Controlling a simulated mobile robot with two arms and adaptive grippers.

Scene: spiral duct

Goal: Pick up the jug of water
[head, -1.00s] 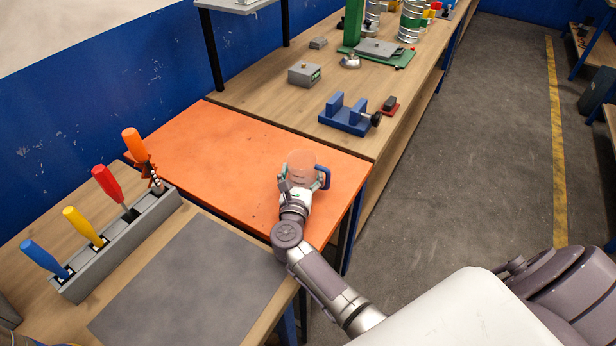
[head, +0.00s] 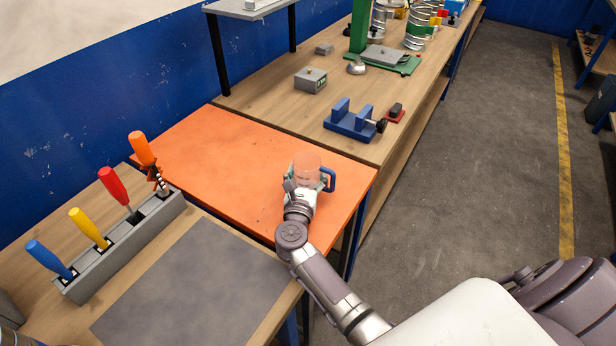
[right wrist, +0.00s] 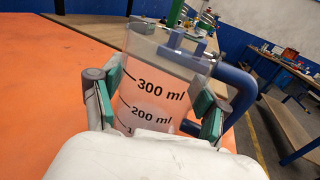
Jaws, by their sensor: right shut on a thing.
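The jug (head: 308,165) is a clear beaker with a blue handle, at the right part of the orange table top (head: 225,160). In the right wrist view the jug (right wrist: 155,90) shows black marks reading 300 ml and 200 ml, with its blue handle on the right. My right gripper (head: 303,180) is shut on the jug, with green-padded fingers on both sides of its body, also in the right wrist view (right wrist: 155,105). The jug looks upright in the head view. I cannot tell whether its base touches the table. My left gripper is not in view.
A grey rack (head: 125,245) with several coloured-handled tools stands at left, beside a grey mat (head: 195,285). A blue vise (head: 352,122), a grey box (head: 310,80) and a green-based device (head: 400,67) are on the wooden bench behind. The orange top left of the jug is clear.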

